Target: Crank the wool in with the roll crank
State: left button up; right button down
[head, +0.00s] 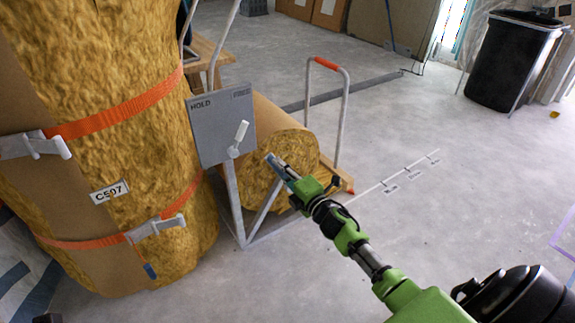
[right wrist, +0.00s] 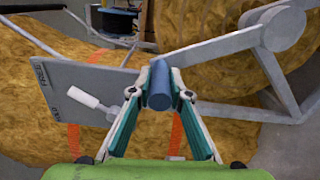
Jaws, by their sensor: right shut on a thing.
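My right gripper (head: 276,165) reaches in from the lower right, up to the end of a wool roll (head: 290,130) in a metal frame. In the right wrist view its two fingers (right wrist: 164,92) are shut on the blue grip (right wrist: 157,90) of the roll crank. The crank's grey arm (right wrist: 215,50) runs from the grip up and right to a round hub (right wrist: 283,27). In the head view the gripper hides most of the crank. My left gripper is not in view.
A grey HOLD panel (head: 222,125) with a white lever (head: 238,137) stands just left of my gripper. A tall strapped wool bundle (head: 125,200) fills the left. A hoop with an orange top (head: 327,64) stands behind. The floor to the right is clear up to a black bin (head: 508,65).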

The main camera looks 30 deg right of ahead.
jog(key=shift+a+f+n, duration=0.1)
jog(key=shift+a+n, duration=0.2)
jog(key=shift+a, duration=0.15)
jog(key=c, duration=1.9)
grip_release()
jog(key=shift+f, duration=0.1)
jog(key=shift+s, duration=0.15)
jog(key=s, duration=1.1)
jog(key=shift+s+d, duration=0.25)
jog(key=shift+s, duration=0.05)
